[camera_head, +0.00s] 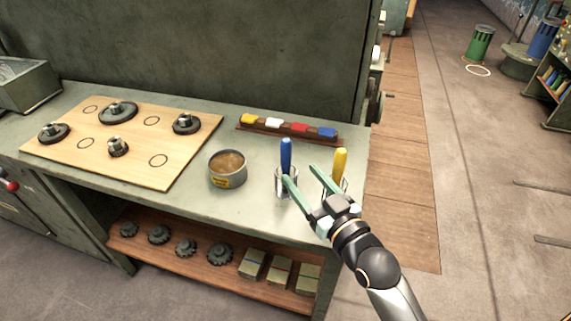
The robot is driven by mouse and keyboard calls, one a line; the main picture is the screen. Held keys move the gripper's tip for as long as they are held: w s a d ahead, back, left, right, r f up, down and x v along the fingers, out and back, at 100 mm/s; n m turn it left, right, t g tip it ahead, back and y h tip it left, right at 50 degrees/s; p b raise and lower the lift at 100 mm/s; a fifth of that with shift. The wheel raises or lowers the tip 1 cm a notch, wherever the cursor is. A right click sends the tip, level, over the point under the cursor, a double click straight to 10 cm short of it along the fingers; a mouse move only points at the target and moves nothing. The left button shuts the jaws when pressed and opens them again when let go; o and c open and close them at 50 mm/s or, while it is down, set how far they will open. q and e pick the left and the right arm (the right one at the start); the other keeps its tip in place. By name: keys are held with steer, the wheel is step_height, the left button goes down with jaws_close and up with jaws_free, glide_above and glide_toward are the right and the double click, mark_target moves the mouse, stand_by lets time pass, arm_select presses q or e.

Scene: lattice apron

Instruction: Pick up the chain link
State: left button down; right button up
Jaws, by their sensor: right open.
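I cannot make out a chain link anywhere in the camera_head view. My right gripper (300,172) is open, with its two pale green fingers pointing away over the right end of the workbench (235,205). Between and around its fingers stand a blue-handled tool (286,152) in a metal cup (281,187) and a yellow-handled tool (340,160). The left finger overlaps the blue tool's cup in the picture; I cannot tell whether they touch. Nothing shows held in the fingers. My left gripper is out of view.
A wooden board (75,151) with several dark gears and drawn circles lies on the bench's left. A round tin (227,178) sits mid-bench. A rack (265,134) of coloured pieces lies behind. The lower shelf (150,249) holds gears and boxes. A green bin (479,45) stands far right.

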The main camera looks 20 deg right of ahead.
mark_target(289, 162)
steer(key=shift+w+a, duration=0.3)
steer(key=shift+w, duration=0.85)
steer(key=shift+w+a, duration=0.3)
steer(key=shift+w, duration=0.8)
steer(key=shift+w+a, duration=0.3)
steer(key=shift+w, duration=0.85)
steer(key=shift+c, duration=0.4)
jaws_close()
steer(key=shift+r, duration=0.1)
